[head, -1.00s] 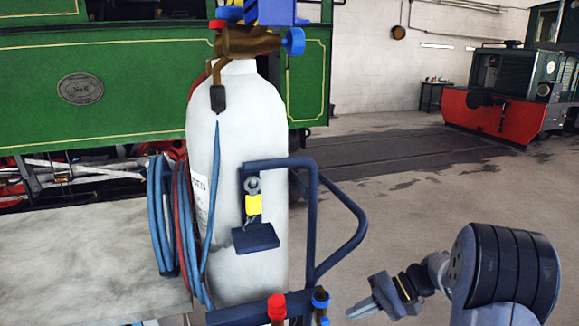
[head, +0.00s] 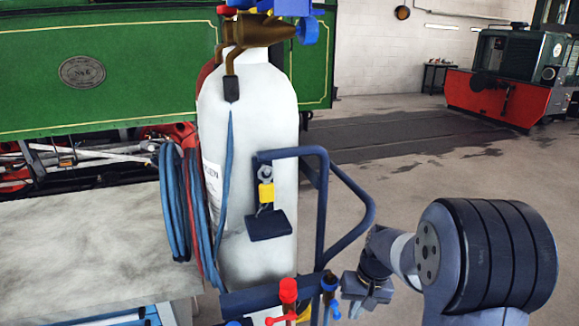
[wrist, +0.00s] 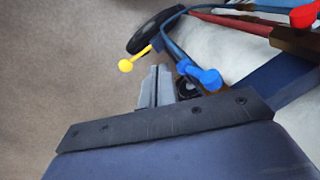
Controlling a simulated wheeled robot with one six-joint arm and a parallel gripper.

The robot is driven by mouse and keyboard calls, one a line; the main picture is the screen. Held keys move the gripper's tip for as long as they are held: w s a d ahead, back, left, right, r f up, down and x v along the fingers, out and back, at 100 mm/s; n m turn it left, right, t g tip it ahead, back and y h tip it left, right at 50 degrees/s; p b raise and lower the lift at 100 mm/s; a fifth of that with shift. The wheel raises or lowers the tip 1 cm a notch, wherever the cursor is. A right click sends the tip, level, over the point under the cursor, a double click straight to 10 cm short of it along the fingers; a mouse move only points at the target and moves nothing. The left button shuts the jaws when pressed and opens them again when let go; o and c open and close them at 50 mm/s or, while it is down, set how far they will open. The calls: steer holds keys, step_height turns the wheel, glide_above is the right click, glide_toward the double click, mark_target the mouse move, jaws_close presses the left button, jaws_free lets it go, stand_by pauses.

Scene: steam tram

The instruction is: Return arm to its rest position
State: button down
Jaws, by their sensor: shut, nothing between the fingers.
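My gripper (head: 356,308) is low in the head view, right of the trolley's handle and pointing down, with its tips near the picture's bottom edge. In the wrist view, its two fingers (wrist: 155,84) lie together with nothing between them. My arm (head: 395,255) is folded at the right of the head view.
A white gas cylinder (head: 247,150) stands on a dark blue trolley (head: 320,205) with coiled hoses (head: 178,205). A grey-topped bench (head: 80,245) is at left. A green tram (head: 150,70) and a red-fronted engine (head: 495,98) stand behind. Open floor (head: 440,180) lies to the right.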

step_height(320, 180, up, 5)
steer(key=w+a+n+t+h+b, duration=0.1)
steer(key=a+t+h, duration=0.1)
steer(key=t+h, duration=0.2)
steer(key=shift+w+a+r+n+h, duration=0.15)
steer(key=shift+w+a+n+h, duration=0.15)
steer(key=shift+h, duration=0.3)
steer(key=shift+s+r, duration=0.1)
steer(key=shift+r, duration=0.05)
